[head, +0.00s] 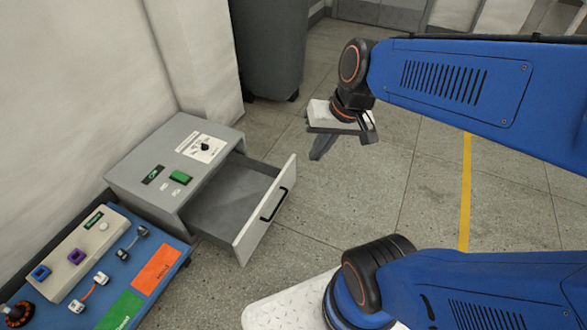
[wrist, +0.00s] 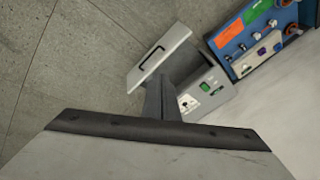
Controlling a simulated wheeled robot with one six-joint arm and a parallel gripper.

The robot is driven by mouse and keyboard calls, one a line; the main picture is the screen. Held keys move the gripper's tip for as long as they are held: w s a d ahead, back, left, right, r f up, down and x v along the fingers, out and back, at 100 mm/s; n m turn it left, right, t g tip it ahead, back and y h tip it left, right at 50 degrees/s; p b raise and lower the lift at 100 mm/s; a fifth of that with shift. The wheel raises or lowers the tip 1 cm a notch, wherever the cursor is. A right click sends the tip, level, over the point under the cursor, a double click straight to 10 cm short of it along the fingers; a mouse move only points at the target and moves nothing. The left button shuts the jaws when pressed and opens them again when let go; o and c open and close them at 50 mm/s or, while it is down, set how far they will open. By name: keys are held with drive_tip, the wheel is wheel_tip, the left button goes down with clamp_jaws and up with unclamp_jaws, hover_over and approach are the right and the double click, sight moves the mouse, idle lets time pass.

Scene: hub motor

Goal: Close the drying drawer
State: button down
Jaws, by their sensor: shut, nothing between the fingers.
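The drying drawer (head: 234,199) is pulled out of a grey cabinet (head: 150,176) at the left in the head view. Its inside looks empty. Its white front has a black handle (head: 274,205) facing right. My gripper (head: 368,138) is up and to the right of the drawer, apart from it, with its fingers shut and empty. In the wrist view the drawer front (wrist: 160,57) and its handle show beyond my gripper's fingers (wrist: 162,92), which cover part of the cabinet.
A blue bench (head: 179,247) with coloured pads and small parts stands at the near left. A dark bin (head: 270,45) stands behind the cabinet by the white wall. The floor (head: 340,205) right of the drawer front is clear.

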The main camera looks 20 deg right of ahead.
drive_tip(key=w+d+f+m+y, duration=0.1)
drive_tip(key=w+f+m+y, duration=0.2)
drive_tip(key=w+f+m, duration=0.55)
drive_tip(key=w+d+f+m+y, duration=0.2)
drive_tip(key=w+f+m, duration=0.3)
drive_tip(key=w, duration=0.7)
drive_tip(key=w+d+f+m+t, duration=0.1)
drive_tip(key=w+d+f+m, duration=0.3)
drive_tip(key=f, duration=0.4)
drive_tip(key=w+d+f+m+t+h, duration=0.1)
drive_tip(key=d+f+m, duration=0.4)
drive_tip(key=f, duration=0.4)
drive_tip(key=w+d+f+m+t, duration=0.1)
drive_tip(key=w+d+f+m, duration=0.2)
drive_tip(key=d+f, duration=0.4)
approach(289, 167)
wheel_tip(289, 167, down, 4)
drive_tip(key=a, duration=0.1)
drive_tip(key=shift+w+a+t, duration=0.15)
drive_tip(key=shift+w+a, duration=0.25)
drive_tip(key=shift+w, duration=0.2)
drive_tip(key=shift+w+a+t, duration=0.15)
drive_tip(key=shift+w+a, duration=0.3)
drive_tip(key=shift+w, duration=0.2)
drive_tip(key=w+a, duration=1.9)
drive_tip(key=w, duration=0.2)
drive_tip(key=shift+w, duration=0.25)
